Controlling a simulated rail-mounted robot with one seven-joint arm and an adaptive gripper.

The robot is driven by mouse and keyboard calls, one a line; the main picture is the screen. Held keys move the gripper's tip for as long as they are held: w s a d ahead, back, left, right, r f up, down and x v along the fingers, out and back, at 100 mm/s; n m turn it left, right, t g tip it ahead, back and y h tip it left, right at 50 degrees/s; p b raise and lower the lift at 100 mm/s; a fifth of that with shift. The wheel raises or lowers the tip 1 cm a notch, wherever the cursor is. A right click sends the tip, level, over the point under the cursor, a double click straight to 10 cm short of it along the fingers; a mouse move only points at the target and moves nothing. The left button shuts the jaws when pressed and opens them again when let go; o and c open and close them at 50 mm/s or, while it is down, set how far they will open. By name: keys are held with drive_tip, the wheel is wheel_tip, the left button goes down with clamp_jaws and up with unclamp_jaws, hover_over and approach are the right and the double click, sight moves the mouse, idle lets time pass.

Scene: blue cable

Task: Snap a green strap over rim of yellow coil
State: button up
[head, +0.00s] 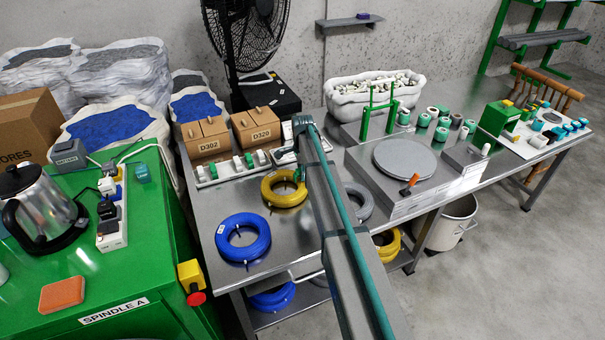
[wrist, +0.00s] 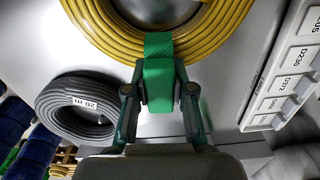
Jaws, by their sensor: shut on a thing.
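The yellow coil (head: 270,193) lies on the steel table beside my arm in the head view. In the wrist view the yellow coil (wrist: 95,32) fills the top centre. My gripper (wrist: 159,92) is shut on a green strap (wrist: 158,80), with one finger on each side of it. The strap's upper end overlaps the near rim of the coil in the wrist view. I cannot tell whether it is clipped around the rim or only rests against it. In the head view my arm mostly hides the gripper and strap.
A blue coil (head: 243,239) lies nearer on the table, and a grey coil (head: 358,203) lies right of my arm. Cardboard boxes (head: 206,140) and a strip with green and white pieces (head: 226,172) stand behind. A grey turntable (head: 404,158) is farther right.

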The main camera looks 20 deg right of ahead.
drive_tip(key=shift+r, duration=0.15)
drive_tip(key=shift+f, duration=0.45)
idle(0.3)
drive_tip(key=shift+f, duration=0.3)
drive_tip(key=shift+r+p, duration=0.35)
drive_tip(key=shift+r, duration=0.4)
idle(0.5)
drive_tip(key=shift+f, duration=0.2)
drive_tip(key=shift+f, duration=0.35)
drive_tip(key=shift+f, duration=0.2)
drive_tip(key=shift+r, duration=0.2)
drive_tip(key=shift+r, duration=0.35)
